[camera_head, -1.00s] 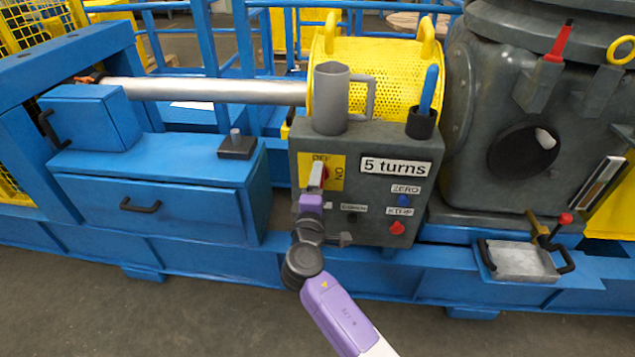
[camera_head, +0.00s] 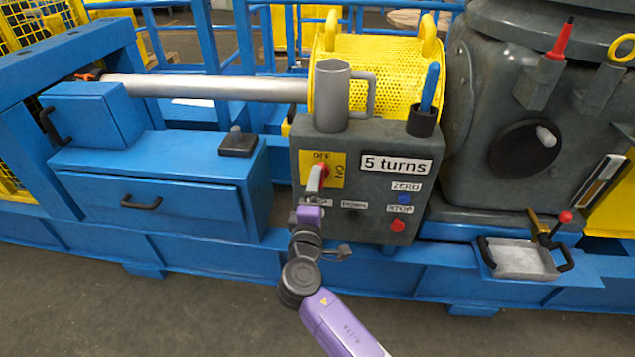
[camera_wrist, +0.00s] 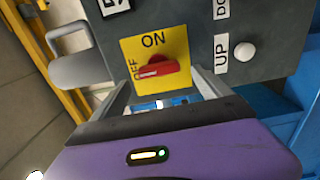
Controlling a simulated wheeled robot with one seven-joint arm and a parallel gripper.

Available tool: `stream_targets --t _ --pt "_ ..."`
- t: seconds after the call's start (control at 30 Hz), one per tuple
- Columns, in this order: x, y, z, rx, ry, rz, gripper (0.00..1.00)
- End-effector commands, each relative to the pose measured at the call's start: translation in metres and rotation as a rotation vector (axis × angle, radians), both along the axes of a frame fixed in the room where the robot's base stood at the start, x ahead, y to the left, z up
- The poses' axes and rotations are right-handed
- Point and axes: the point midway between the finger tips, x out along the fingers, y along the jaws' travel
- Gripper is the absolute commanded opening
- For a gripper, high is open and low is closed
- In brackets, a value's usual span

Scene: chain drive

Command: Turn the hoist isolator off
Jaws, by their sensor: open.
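The hoist isolator is a red rotary knob (camera_wrist: 160,69) on a yellow plate (camera_head: 336,164) marked OFF and ON, on the grey control box (camera_head: 376,165). In the wrist view the knob lies crosswise, its white mark at the end toward the OFF label. My gripper (camera_head: 315,184) is in front of the plate. In the wrist view my gripper (camera_wrist: 161,80) is open, one finger off each end of the knob; I see no clear contact. In the head view a finger partly covers the knob.
The box also carries a blue ZERO button (camera_head: 405,199), a red STOP button (camera_head: 398,226) and a white UP button (camera_wrist: 244,51). A grey mug (camera_head: 331,100) and a dark cup (camera_head: 422,121) with a blue-handled item stand on top. A blue drawer unit (camera_head: 160,190) is left.

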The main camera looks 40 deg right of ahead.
Motion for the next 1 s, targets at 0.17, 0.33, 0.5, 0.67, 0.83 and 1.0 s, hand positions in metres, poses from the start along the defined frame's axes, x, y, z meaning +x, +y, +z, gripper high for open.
stream_targets --t 0.17,0.33,0.5,0.67,0.83,1.0 --pt "-0.016 0.022 0.0 0.0 0.001 0.002 0.87" --pt "-0.023 0.03 0.0 0.001 -0.001 0.001 0.87" --pt "-0.025 0.031 0.0 0.001 -0.001 0.0 0.87" --pt "-0.024 0.031 0.0 0.001 -0.001 0.0 0.87" --pt "-0.024 0.031 0.0 0.001 -0.001 0.0 0.87" --pt "-0.021 0.034 0.001 0.006 -0.012 0.019 0.87"
